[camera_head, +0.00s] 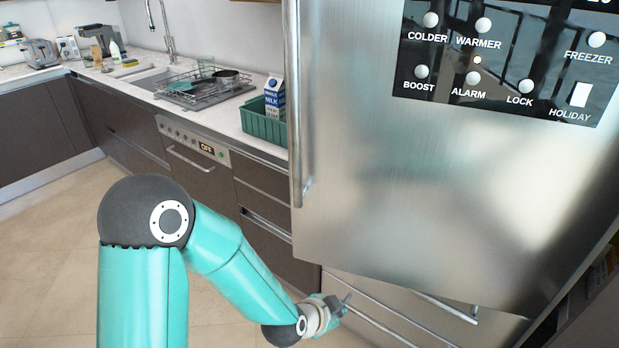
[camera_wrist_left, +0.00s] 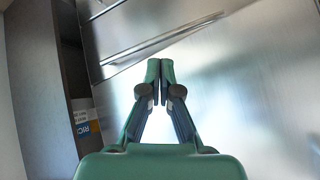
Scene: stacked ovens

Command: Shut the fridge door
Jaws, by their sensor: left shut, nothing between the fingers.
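The steel fridge door (camera_head: 430,190) fills the right of the head view, with a long vertical handle (camera_head: 299,110) on its left edge and a black control panel (camera_head: 515,60) on its upper front. I cannot tell for sure whether it stands slightly open or fully shut. My left gripper (camera_head: 344,303) is low, in front of the steel drawer front just below the door's lower left corner. In the left wrist view, its fingertips (camera_wrist_left: 160,66) are together and empty, with brushed steel behind them. Any contact with the steel is unclear. My right gripper is out of view.
Drawer handles (camera_head: 447,307) run below the door. A dark shelf opening (camera_head: 590,290) is at the far right. The left wrist view shows a box with lettering (camera_wrist_left: 84,119) in a dark recess. The floor at left is clear.

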